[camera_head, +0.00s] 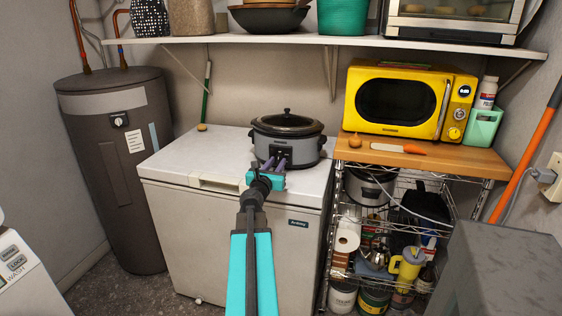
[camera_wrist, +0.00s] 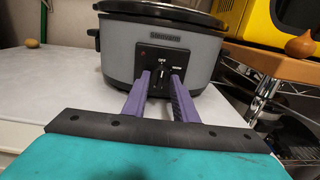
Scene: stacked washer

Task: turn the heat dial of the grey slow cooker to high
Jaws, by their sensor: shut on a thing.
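The grey slow cooker (camera_head: 287,140) with a black lid stands on the white chest freezer. Its front also shows in the wrist view (camera_wrist: 122,58). The heat dial (camera_wrist: 161,80) sits on a black panel on the cooker's front, with small white labels above it and to its right. My gripper (camera_head: 273,165) reaches the panel from the front. In the wrist view its purple fingers (camera_wrist: 161,78) are either side of the dial and shut on it. The fingers partly hide the dial's sides, and its exact setting is too small to tell.
To the right, a yellow microwave (camera_head: 403,100) stands on a wooden-topped wire rack (camera_head: 465,157). A loaded shelf (camera_head: 250,39) hangs above. A grey water heater (camera_head: 115,170) stands at left.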

